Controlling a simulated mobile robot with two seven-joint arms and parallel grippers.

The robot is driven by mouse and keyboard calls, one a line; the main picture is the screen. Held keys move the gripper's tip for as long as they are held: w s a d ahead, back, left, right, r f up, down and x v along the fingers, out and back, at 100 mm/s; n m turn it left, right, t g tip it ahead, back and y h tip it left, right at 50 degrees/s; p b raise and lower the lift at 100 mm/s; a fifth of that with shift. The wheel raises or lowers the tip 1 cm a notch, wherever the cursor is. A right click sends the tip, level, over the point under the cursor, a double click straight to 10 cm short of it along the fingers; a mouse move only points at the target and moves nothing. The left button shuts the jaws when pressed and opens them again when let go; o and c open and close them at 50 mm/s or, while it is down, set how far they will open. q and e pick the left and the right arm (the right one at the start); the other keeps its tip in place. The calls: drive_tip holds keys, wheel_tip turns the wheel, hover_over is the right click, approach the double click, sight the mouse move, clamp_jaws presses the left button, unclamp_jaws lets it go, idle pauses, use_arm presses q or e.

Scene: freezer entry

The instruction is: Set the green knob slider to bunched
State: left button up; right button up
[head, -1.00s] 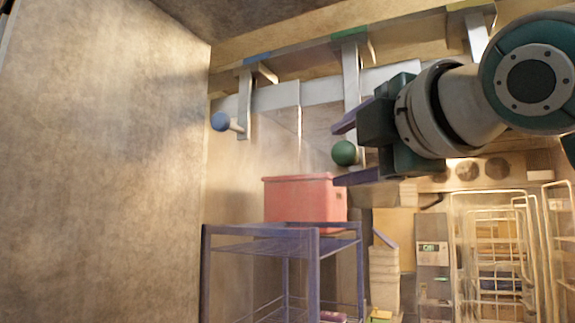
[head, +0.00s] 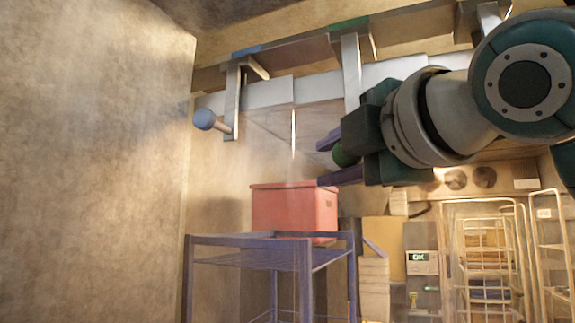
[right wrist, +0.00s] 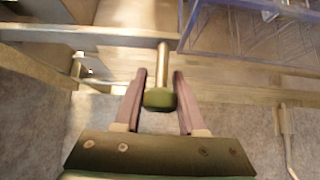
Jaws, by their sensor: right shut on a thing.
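The green knob (head: 343,155) sits on the end of a rod from a metal hanger (head: 351,75), below a green mark (head: 349,24) on the overhead rail (head: 300,48). My right gripper (head: 325,163) is shut on the knob, with its purple fingers on either side of it and the tips past it. In the right wrist view the knob (right wrist: 160,98) lies between the two fingers (right wrist: 160,80), its rod pointing away. The gripper partly hides the knob in the head view. My left gripper is not in view.
A similar hanger with a blue knob (head: 205,118) is left on the rail. Below stand a blue trolley (head: 310,250) and a red box (head: 294,207). Wire racks (head: 490,240) are at the lower right. A bare wall (head: 90,160) fills the left.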

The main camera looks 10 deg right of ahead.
clamp_jaws()
idle(0.9)
